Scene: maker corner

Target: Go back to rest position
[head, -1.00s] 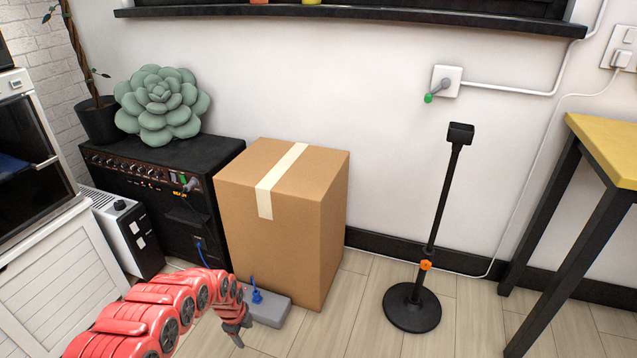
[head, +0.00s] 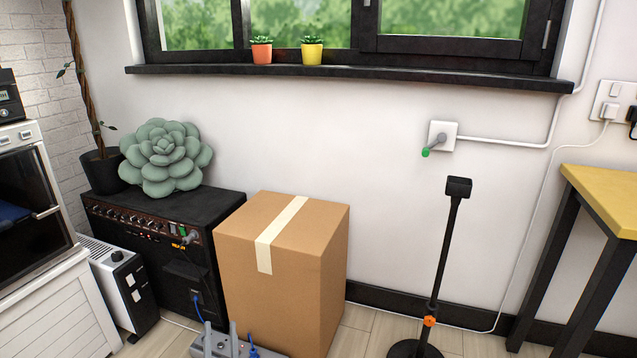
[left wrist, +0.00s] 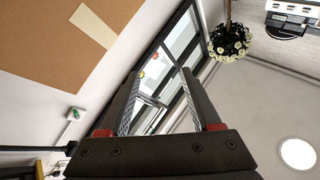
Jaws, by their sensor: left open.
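The taped box shows at the upper left of that view (left wrist: 50,50). My right gripper is in neither view.
A black amplifier (head: 120,228) with a green succulent cushion (head: 165,158) stands left of the box. A black stand (head: 446,250) and a yellow-topped table (head: 605,195) are at right. A green-tipped wall lever (head: 436,143) is above the stand.

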